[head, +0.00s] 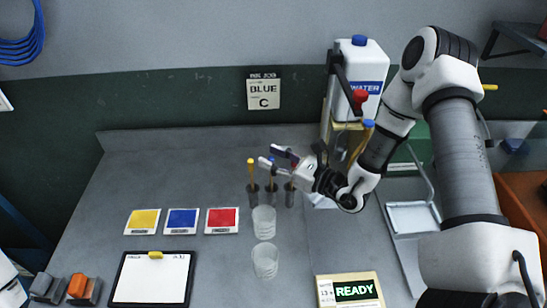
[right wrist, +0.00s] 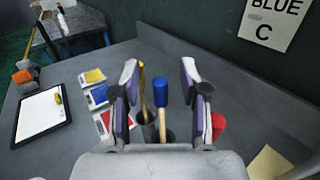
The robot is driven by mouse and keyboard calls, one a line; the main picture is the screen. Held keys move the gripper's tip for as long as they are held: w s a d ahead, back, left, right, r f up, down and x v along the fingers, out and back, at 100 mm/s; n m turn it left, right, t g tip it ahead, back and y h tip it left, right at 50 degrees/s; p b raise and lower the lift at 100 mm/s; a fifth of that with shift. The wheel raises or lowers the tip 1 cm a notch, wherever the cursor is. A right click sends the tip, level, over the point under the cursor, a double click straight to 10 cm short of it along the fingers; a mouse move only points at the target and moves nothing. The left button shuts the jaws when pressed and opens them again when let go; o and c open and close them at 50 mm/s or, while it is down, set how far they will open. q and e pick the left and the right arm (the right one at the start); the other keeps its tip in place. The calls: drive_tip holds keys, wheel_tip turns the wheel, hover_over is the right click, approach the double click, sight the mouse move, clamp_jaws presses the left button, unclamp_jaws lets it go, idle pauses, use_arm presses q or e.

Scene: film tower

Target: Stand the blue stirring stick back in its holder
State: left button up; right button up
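The blue stirring stick (right wrist: 160,92) has a blue top and a wooden shaft. It appears to stand upright in the middle dark holder cup (head: 271,196); its blue top also shows in the head view (head: 271,159). My right gripper (head: 268,155) is around the stick's upper part. In the right wrist view its fingers (right wrist: 160,82) are spread, with the stick between them and clear gaps on both sides. A yellow-topped stick (head: 251,163) stands in the left cup. A red top (right wrist: 218,125) shows beside the right finger. My left gripper is out of view.
Clear nested cups (head: 264,222) stand in front of the holders. Yellow (head: 143,220), blue (head: 182,220) and red (head: 221,219) colour cards lie to the left, above a clipboard (head: 150,279). A water jug (head: 359,80) stands behind right; a READY sign (head: 352,290) is in front.

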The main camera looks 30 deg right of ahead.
drive_tip(key=v, duration=0.7)
drive_tip(key=shift+s, duration=0.25)
drive_tip(key=shift+d, duration=0.1)
idle(0.6)
